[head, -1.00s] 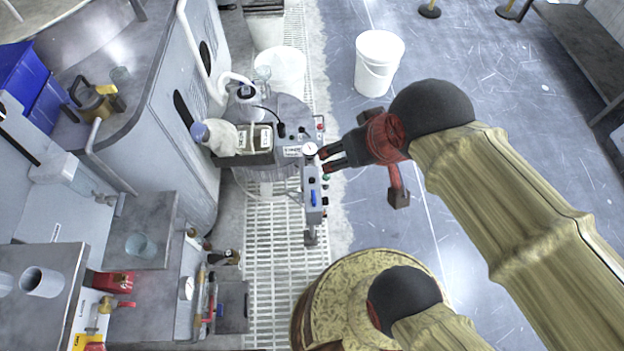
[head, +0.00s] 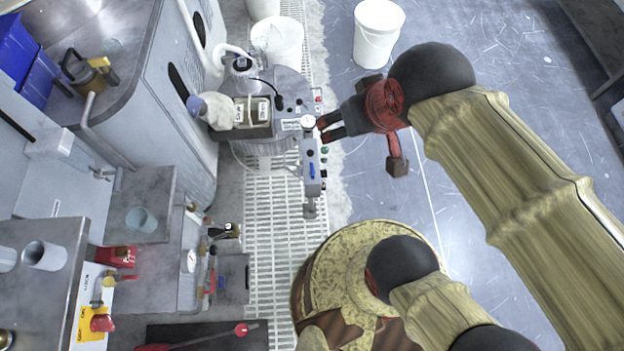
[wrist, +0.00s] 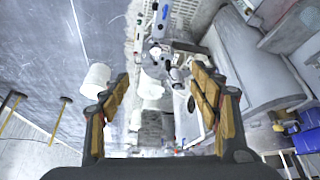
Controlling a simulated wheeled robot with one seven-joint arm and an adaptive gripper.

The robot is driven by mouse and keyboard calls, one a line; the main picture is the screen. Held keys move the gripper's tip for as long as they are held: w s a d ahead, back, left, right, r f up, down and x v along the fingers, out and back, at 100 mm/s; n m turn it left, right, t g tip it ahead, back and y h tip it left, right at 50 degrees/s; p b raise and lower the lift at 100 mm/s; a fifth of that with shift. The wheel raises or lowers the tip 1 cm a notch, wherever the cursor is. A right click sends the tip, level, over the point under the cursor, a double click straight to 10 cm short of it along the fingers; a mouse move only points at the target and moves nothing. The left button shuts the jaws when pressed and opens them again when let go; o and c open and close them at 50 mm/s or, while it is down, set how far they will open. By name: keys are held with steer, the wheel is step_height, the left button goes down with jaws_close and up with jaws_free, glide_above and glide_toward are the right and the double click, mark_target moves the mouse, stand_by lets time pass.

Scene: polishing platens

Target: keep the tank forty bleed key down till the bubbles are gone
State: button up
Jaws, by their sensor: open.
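The tank (head: 287,84) is a round grey vessel with bottles and a dark box on its lid. A narrow grey control panel (head: 311,160) with a blue switch and small coloured buttons runs along its right side, below a round white gauge (head: 307,121). I cannot tell which control is the tank forty bleed key, and no bubbles can be made out. My gripper (head: 325,127) is open, its fingertips just right of the gauge. In the wrist view my gripper (wrist: 162,88) has its fingers spread wide, with the gauge (wrist: 155,50) and panel (wrist: 160,20) beyond them and nothing between the pads.
White buckets (head: 378,34) stand behind on the floor. A grey machine cabinet (head: 175,95) is close on the tank's left. A bench (head: 40,262) with cups and red valves is at lower left.

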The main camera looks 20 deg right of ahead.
steer(key=shift+c, duration=1.2)
jaws_close()
stand_by(0.9)
